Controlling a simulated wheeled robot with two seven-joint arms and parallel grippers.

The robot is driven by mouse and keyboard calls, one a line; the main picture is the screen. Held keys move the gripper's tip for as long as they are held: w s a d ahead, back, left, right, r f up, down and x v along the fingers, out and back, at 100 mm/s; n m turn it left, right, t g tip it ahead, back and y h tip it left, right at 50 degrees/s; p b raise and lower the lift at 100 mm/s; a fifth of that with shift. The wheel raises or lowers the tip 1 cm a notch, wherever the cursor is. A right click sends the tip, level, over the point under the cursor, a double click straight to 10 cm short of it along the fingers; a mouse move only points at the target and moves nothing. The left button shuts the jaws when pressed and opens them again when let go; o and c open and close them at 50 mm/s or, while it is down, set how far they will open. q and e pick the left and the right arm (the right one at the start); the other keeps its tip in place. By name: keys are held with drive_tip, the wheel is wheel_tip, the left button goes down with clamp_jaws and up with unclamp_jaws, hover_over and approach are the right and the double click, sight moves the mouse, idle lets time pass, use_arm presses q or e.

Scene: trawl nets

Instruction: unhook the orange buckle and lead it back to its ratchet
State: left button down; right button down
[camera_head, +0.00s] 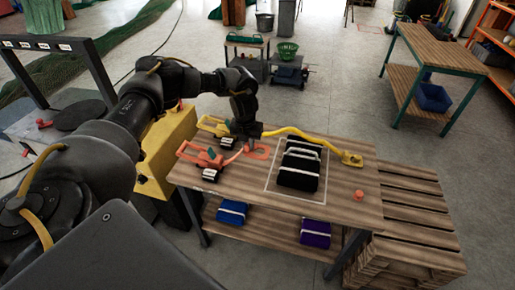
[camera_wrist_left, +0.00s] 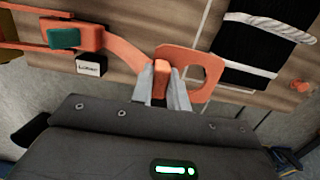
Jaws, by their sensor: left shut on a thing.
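My left gripper (camera_head: 249,143) is shut on the tab of the orange buckle (camera_head: 259,153), over the table left of the black bundle. In the left wrist view the two fingertips (camera_wrist_left: 165,88) pinch the tab, and the flat buckle plate (camera_wrist_left: 207,73) with its round hole sticks out to the right. A short orange strap (camera_wrist_left: 128,47) runs from the buckle to the orange ratchet (camera_head: 205,158), which also shows in the left wrist view (camera_wrist_left: 92,38) with a green handle and a white label. My right gripper is not in view.
The black bundle (camera_head: 300,165) lies on the wooden table (camera_head: 345,210). A yellow strap (camera_head: 300,134) crosses from the yellow ratchet (camera_head: 218,127) to a yellow buckle (camera_head: 351,158). An orange knob (camera_head: 359,195) stands at the right. Pallets (camera_head: 420,215) adjoin the table.

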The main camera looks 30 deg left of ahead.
use_arm(q)
drive_tip(key=a+f+b, duration=0.1)
drive_tip(key=f+b, duration=0.2)
drive_tip(key=f, duration=0.1)
drive_tip(key=a+f+b, duration=0.1)
drive_tip(key=f+b, duration=0.3)
drive_tip(key=s+a+f+b, duration=0.1)
drive_tip(key=f+b, duration=0.2)
drive_tip(key=f, duration=0.2)
drive_tip(key=shift+a, duration=0.1)
drive_tip(key=shift+f+b, duration=0.6)
drive_tip(key=shift+f, duration=0.1)
drive_tip(key=c, duration=1.3)
unclamp_jaws()
drive_tip(key=r, duration=0.3)
drive_tip(key=s+r+b, duration=0.1)
drive_tip(key=r, duration=0.6)
drive_tip(key=shift+s+d+r, duration=0.2)
drive_tip(key=shift+r, duration=0.2)
